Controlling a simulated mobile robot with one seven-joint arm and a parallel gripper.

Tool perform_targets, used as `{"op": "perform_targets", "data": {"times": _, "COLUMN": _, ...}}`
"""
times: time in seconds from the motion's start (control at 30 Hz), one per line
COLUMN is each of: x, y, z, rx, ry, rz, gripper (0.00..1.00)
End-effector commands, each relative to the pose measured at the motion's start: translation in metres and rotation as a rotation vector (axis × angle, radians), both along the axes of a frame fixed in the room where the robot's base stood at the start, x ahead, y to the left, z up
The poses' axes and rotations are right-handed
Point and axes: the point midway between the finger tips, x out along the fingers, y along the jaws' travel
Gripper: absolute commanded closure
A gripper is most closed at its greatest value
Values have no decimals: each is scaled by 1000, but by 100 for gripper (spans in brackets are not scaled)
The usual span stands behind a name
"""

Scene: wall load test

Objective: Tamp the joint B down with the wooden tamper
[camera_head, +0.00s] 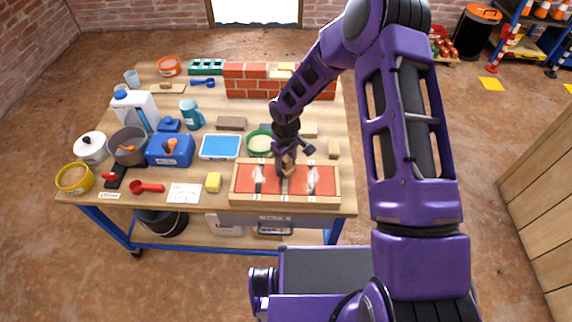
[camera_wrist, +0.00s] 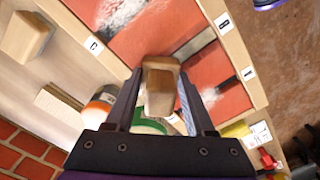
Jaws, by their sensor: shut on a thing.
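My gripper (camera_head: 287,153) is shut on the wooden tamper (camera_head: 288,168), a brown wooden block that also shows between the fingers in the wrist view (camera_wrist: 161,88). It is over the middle of a wooden frame (camera_head: 333,200) holding red bricks (camera_head: 244,178) with joints between them. White material is spread around the left and right joints. The middle joint (camera_head: 285,187) is partly hidden by the tamper and gripper. Small letter labels (camera_wrist: 224,22) sit on the frame's rim; they are too small to read surely. I cannot tell whether the tamper touches the joint.
A brick wall (camera_head: 249,82) stands at the back of the table. A green round tub (camera_head: 260,142), a blue tray (camera_head: 220,147) and a yellow sponge (camera_head: 213,182) are close to the frame. Bowls, pots and a jug crowd the left side. A wooden block (camera_head: 334,149) lies behind the frame.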

Motion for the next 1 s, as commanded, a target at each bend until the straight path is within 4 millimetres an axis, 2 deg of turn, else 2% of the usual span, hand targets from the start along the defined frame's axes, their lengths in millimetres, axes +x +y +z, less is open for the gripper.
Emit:
{"op": "perform_targets", "data": {"times": 0.5, "x": -1, "y": 0, "z": 0, "rx": 0, "ry": 3, "rz": 1, "gripper": 100}}
{"op": "perform_targets", "data": {"times": 1.0, "x": -1, "y": 0, "z": 39, "rx": -1, "ry": 1, "rz": 1, "gripper": 100}}
